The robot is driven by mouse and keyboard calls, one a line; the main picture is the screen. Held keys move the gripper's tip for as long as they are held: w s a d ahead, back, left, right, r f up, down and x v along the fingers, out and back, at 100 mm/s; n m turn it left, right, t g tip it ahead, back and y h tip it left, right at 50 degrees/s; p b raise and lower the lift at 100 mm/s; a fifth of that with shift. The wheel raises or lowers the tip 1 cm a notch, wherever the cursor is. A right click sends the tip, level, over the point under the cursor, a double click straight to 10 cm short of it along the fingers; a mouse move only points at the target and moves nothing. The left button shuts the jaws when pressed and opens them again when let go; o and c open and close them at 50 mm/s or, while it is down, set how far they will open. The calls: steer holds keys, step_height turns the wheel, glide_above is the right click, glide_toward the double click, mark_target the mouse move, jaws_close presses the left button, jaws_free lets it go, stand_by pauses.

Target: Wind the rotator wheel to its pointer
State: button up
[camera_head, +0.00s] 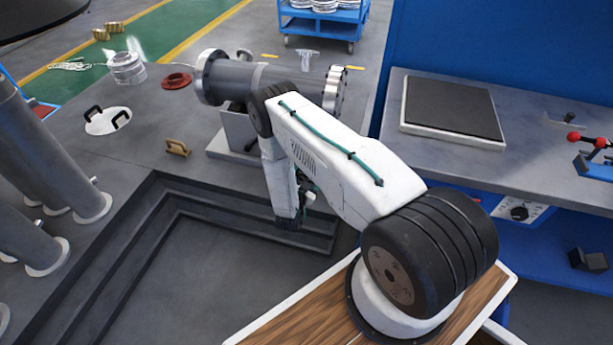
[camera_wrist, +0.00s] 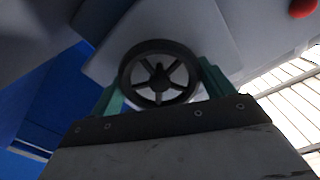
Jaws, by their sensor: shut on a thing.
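In the wrist view the rotator wheel (camera_wrist: 160,78) is a dark ring with several spokes and a central hub. My gripper (camera_wrist: 161,86) is shut on it, with one green finger at each side of the rim. A pale grey housing lies behind the wheel. In the head view a grey flanged shell (camera_head: 241,80) lies level on a grey stand (camera_head: 236,128) at the back. My arm covers part of the shell and stand. The wheel and my fingertips cannot be made out in the head view. I cannot make out the pointer in either view.
A sunken stepped pit (camera_head: 190,275) lies in front of the stand. A blue bench (camera_head: 543,170) with a dark plate (camera_head: 450,108) stands at the right. Grey pipes (camera_head: 35,150) stand at the left. A white disc with black handles (camera_head: 107,121) lies on the grey surface.

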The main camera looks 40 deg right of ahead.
steer(key=shift+s+m, duration=0.1)
steer(key=shift+m, duration=3.1)
stand_by(0.5)
steer(key=o, duration=0.9)
steer(key=shift+v, duration=3.9)
